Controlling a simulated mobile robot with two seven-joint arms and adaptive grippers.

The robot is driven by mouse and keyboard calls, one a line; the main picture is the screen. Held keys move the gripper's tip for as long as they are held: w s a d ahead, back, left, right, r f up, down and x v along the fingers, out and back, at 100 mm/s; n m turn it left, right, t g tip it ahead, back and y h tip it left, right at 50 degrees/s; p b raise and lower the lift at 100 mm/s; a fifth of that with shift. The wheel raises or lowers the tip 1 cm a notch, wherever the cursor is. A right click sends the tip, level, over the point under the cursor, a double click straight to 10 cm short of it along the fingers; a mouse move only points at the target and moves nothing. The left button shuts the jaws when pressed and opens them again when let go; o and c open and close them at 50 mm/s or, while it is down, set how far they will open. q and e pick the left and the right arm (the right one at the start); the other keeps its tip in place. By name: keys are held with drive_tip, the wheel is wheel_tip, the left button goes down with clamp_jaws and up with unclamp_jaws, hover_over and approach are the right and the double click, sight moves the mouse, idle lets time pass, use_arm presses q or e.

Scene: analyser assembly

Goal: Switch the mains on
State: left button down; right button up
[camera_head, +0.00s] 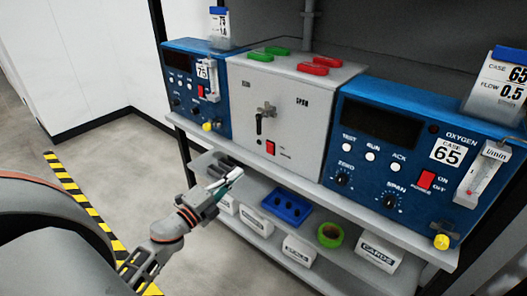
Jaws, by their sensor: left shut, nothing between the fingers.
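A grey central unit (289,106) stands on the upper shelf between two blue analyser panels. Its front has a small red switch (270,148) low down, beside a black lever (259,124). The picture is too small to tell which way either switch is set. My left gripper (234,176) is shut and empty, below and left of the grey unit, in front of the lower shelf. My right gripper is not in view.
The left blue panel (181,75) has a yellow knob. The lower shelf (345,262) holds a blue tray (287,204), a green tape roll (330,235) and several white boxes. The upper shelf's front edge (398,240) juts out. Striped floor tape (72,187) lies left.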

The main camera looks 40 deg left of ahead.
sight(269, 145)
use_arm(q)
drive_tip(key=w, duration=0.4)
drive_tip(key=w+r, duration=0.1)
drive_tip(key=w, duration=0.3)
drive_tip(key=w+d, duration=0.1)
drive_tip(key=w, duration=0.4)
drive_tip(key=shift+w+r+p, duration=0.1)
drive_tip(key=shift+r+p, duration=0.15)
drive_tip(key=shift+p, duration=0.05)
drive_tip(key=shift+w, duration=0.1)
drive_tip(key=shift+w+r+p, duration=0.3)
drive_tip(key=shift+w+r, duration=0.15)
drive_tip(key=shift+r, duration=0.05)
drive_tip(key=shift+s+f, duration=0.1)
drive_tip(key=shift+f, duration=0.15)
